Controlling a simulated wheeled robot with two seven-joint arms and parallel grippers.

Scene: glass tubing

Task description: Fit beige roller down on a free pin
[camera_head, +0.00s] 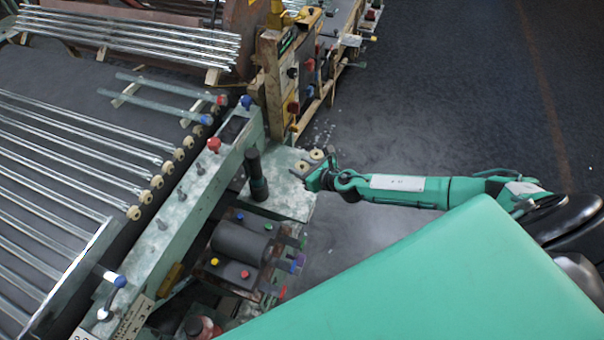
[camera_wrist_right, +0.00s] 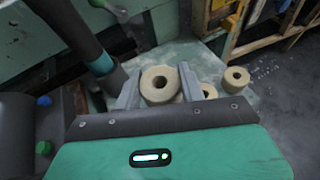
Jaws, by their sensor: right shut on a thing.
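My right gripper (camera_head: 307,172) is over the corner of the pale green plate (camera_head: 285,200), its arm coming in from the right. In the right wrist view its two fingers (camera_wrist_right: 160,90) are shut on a beige roller (camera_wrist_right: 158,76), a short cylinder with a round hole facing the camera. A second beige roller (camera_wrist_right: 208,91) is just right of the fingers, partly hidden. A third (camera_wrist_right: 236,78) is farther right. In the head view beige rollers (camera_head: 316,154) show small beside the gripper. Several grey upright pins (camera_head: 162,223) stand along the green beam (camera_head: 150,240). My left gripper is out of view.
A row of beige rollers (camera_head: 157,182) lines the ends of the glass tubes (camera_head: 75,135) at left. A dark upright post (camera_head: 257,178) stands on the plate, left of the gripper. A wooden frame (camera_head: 272,85) with coloured knobs rises behind. Open floor lies right.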

